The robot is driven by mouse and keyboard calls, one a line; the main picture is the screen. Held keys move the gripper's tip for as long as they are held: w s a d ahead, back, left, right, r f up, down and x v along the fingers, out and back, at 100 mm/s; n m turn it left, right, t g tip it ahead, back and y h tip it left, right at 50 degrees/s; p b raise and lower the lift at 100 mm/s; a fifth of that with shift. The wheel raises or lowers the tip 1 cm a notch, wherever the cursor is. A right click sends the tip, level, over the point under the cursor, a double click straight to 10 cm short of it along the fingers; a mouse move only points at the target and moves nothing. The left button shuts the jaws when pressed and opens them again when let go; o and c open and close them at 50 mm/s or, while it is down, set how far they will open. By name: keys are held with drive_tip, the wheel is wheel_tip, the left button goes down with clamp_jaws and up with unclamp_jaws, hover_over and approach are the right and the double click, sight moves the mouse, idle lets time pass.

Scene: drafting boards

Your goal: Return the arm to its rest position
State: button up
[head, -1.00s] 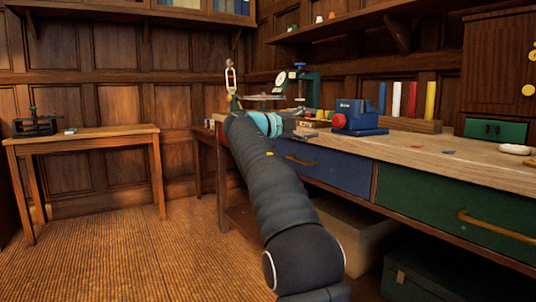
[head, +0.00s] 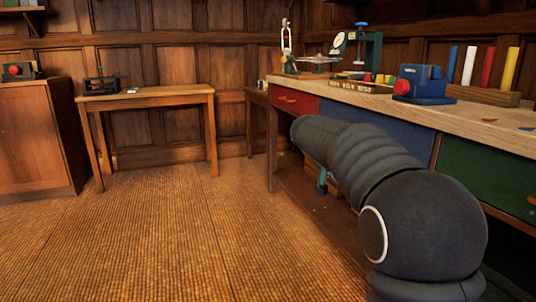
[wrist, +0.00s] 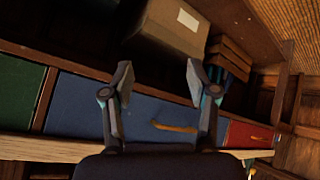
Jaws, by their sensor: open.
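My gripper (wrist: 158,88) shows in the wrist view with its two fingers spread apart and nothing between them. Behind it are the blue drawer front (wrist: 80,108) with a brass handle and a cardboard box (wrist: 165,28) on the shelf below. In the head view my dark arm (head: 375,165) reaches forward along the bench front, below the top's edge. The gripper is mostly hidden there behind the arm; a little teal shows beneath it.
The workbench (head: 430,112) runs along the right, with a blue vise (head: 420,85) and several coloured cylinders on it. A small table (head: 150,98) and a wooden cabinet (head: 30,140) stand at the left. The woven floor (head: 190,240) between is clear.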

drive_tip(key=s+a+f+n+g+y+p, duration=0.1)
drive_tip(key=s+a+f+n+y+p, duration=0.1)
drive_tip(key=s, duration=0.8)
drive_tip(key=s+a+f+n+y+p, duration=0.1)
drive_tip(key=s+a+n+y, duration=0.15)
drive_tip(key=s, duration=0.75)
drive_tip(key=s+a+f+n+g+y+p, duration=0.1)
drive_tip(key=s+a+f+n+y+p, duration=0.15)
drive_tip(key=s, duration=0.75)
drive_tip(key=s+d+r+m+t+p, duration=0.1)
drive_tip(key=s+r+t+p, duration=0.1)
drive_tip(key=s, duration=0.8)
wheel_tip(320, 180, up, 3)
drive_tip(key=shift+s+f+p, duration=0.1)
drive_tip(key=shift+s+p, duration=0.15)
drive_tip(key=shift+p, duration=0.5)
